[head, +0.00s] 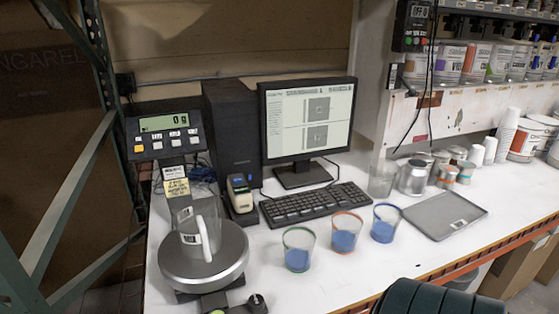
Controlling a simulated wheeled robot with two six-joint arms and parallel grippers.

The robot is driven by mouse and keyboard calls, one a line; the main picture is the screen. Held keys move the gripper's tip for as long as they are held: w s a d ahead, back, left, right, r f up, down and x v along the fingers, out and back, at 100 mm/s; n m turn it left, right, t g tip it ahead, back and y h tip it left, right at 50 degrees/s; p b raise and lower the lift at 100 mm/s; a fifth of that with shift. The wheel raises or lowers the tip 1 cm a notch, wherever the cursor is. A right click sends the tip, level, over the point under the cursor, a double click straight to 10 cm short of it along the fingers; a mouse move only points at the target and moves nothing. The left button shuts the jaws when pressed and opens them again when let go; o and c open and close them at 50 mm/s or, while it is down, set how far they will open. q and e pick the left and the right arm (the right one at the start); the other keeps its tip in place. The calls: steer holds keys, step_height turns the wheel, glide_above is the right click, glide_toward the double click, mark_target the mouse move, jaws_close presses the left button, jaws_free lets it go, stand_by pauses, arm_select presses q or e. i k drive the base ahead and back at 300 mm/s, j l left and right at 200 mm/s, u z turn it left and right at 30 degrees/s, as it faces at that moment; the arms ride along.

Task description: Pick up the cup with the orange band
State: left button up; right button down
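The cup with the orange band (346,233) stands upright on the white bench, in the middle of a row of three clear cups. It has an orange rim and blue contents in its lower part. The cup with the green band (298,250) stands to its left and slightly nearer. The cup with the blue band (386,223) stands to its right and slightly farther back. Both also hold something blue. The three cups stand apart, and nothing hides the orange-banded one. Neither of my grippers shows in the head view.
A scale (205,262) bearing a clear jug (197,230) stands left. A keyboard (314,203) and monitor (306,122) are behind the cups. A grey tray (444,215) lies right. A dark ribbed object (440,298) is at the bottom edge. The bench before the cups is clear.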

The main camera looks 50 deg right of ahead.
mark_target(347, 225)
steer(key=z, duration=2.1)
